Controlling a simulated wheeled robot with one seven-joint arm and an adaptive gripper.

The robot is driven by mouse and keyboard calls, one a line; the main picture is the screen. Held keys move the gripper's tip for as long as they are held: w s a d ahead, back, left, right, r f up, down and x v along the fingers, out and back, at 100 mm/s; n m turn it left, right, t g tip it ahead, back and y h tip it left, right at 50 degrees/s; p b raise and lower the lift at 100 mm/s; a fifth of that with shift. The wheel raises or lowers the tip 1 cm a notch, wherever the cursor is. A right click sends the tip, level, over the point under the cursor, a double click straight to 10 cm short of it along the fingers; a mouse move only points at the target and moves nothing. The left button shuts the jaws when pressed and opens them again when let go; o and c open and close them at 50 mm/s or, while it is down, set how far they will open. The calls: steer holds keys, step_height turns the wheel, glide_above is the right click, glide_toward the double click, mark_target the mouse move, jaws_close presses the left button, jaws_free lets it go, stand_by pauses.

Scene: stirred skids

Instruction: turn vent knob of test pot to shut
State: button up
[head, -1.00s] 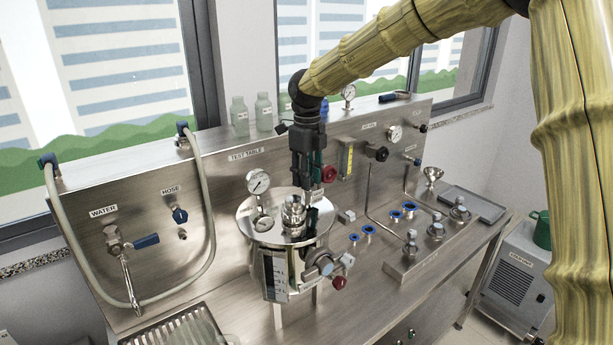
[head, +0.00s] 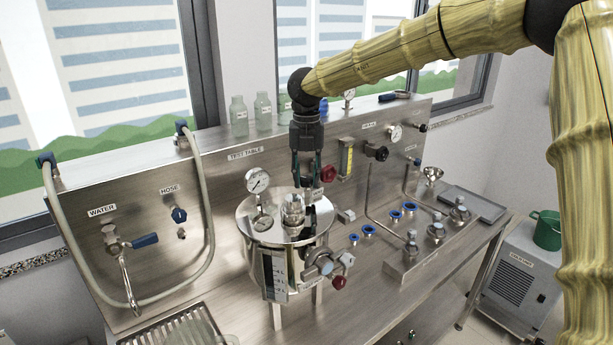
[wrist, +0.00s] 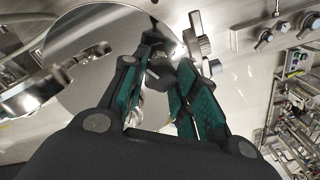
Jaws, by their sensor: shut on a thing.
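The test pot (head: 256,222) is a shiny steel vessel with a round lid, standing on the steel test table. My gripper (head: 309,190) points down over the right part of the lid. In the wrist view, my gripper (wrist: 161,66) has its green-padded fingers closed around a small dark knob (wrist: 160,69), seemingly the vent knob.
A red knob (head: 328,174) on the back panel is close to the right of my gripper. Blue-ringed fittings (head: 369,230) lie on the table to the right. A grey hose (head: 211,225) hangs at left.

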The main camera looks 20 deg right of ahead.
steer(key=m, duration=0.2)
steer(key=m+b, duration=0.1)
steer(key=m, duration=0.4)
steer(key=shift+s+f, duration=0.1)
steer(key=shift+f, duration=0.25)
steer(key=m+b, duration=0.1)
steer(key=m, duration=0.2)
steer(key=shift+r, duration=0.1)
steer(key=shift+a+m, duration=0.1)
steer(key=shift+m, duration=0.4)
steer(key=shift+r, duration=0.25)
steer(key=o, duration=1)
step_height(320, 180, up, 12)
